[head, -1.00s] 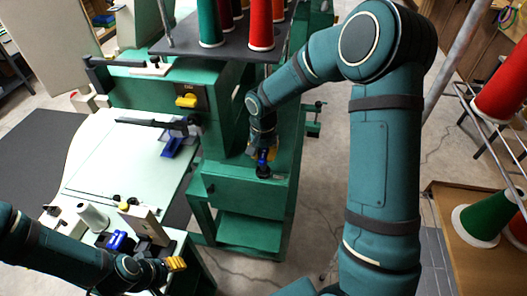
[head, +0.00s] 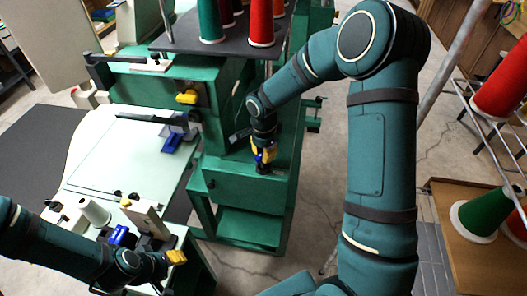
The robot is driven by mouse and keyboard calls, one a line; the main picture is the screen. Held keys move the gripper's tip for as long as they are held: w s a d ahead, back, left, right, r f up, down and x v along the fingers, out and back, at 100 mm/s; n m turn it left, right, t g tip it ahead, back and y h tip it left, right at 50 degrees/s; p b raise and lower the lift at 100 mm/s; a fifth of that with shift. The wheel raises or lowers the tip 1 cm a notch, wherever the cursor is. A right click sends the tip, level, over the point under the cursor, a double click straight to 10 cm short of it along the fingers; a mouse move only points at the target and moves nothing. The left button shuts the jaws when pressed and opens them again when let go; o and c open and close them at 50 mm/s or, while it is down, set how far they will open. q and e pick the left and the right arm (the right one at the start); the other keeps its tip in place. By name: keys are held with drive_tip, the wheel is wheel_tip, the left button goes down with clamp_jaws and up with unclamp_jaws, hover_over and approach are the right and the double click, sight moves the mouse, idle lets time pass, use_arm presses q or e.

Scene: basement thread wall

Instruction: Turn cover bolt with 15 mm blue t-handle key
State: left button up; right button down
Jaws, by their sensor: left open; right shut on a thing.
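My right gripper (head: 263,153) reaches down from the right to the front of the green machine (head: 245,188). Its yellow fingers are shut on the blue T-handle key (head: 259,158), of which only a small part shows. The key stands over a dark round spot on the green cover where the cover bolt sits; the bolt itself is hidden, and I cannot tell how deeply the key is seated. My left gripper (head: 177,257) is at the lower left with yellow fingertips, open and empty, beside the white work table and away from the key.
A white work surface (head: 120,160) with a blue clamp-like part (head: 172,139) lies left of the machine. Thread cones (head: 261,22) stand above. A brown table (head: 465,225) is at right.

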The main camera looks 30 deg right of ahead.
drive_tip(key=shift+w+m+b, duration=0.1)
drive_tip(key=shift+m+b, duration=1.25)
drive_tip(key=shift+m, duration=0.15)
drive_tip(key=m+b, duration=0.1)
drive_tip(key=m, duration=0.1)
drive_tip(key=shift+m, duration=1.2)
drive_tip(key=m+p, duration=0.1)
drive_tip(key=m, duration=0.3)
drive_tip(key=shift+r, duration=0.15)
drive_tip(key=shift+n, duration=1)
drive_tip(key=shift+r+p, duration=2.85)
drive_tip(key=shift+r, duration=0.2)
